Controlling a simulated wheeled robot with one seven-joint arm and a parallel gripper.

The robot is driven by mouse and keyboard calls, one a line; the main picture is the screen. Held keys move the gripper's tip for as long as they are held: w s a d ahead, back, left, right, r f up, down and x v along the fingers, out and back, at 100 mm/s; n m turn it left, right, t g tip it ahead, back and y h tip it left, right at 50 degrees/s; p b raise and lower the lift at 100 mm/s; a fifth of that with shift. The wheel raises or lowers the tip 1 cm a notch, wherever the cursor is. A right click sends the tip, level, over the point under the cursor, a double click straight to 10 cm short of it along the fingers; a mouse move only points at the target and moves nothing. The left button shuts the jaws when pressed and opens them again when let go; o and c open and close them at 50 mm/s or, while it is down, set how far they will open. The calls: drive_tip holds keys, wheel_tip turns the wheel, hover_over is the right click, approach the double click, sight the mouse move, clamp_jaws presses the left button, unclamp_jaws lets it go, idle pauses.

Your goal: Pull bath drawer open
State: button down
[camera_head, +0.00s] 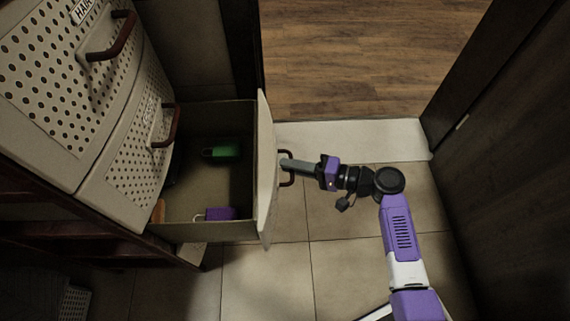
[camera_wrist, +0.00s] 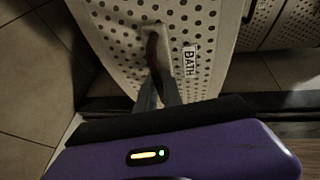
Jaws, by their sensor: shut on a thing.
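The bath drawer (camera_head: 264,150) is the lowest of the stacked pale drawers and stands pulled well out, its inside in view from above. Its perforated front with a "BATH" label shows in the wrist view (camera_wrist: 215,45). My gripper (camera_head: 285,165) is at the outer side of that front, shut on the dark red-brown handle (camera_head: 289,181). In the wrist view the fingers (camera_wrist: 158,92) close on the handle (camera_wrist: 153,50). A green item (camera_head: 222,152) and a purple padlock-like item (camera_head: 216,213) lie in the drawer.
Two closed perforated drawers with handles are above, the top one labelled "HAIR" (camera_head: 84,10). A dark wall or panel (camera_head: 510,150) stands at the right. Tiled floor (camera_head: 340,225) lies open around my arm, with a pale threshold (camera_head: 400,138) and wood floor (camera_head: 370,60) at the back.

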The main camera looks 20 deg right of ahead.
drive_tip(key=c, duration=1.8)
unclamp_jaws()
drive_tip(key=shift+o, duration=0.2)
drive_tip(key=p+v, duration=0.2)
drive_tip(key=v, duration=0.6)
drive_tip(key=shift+w+a+f, duration=0.1)
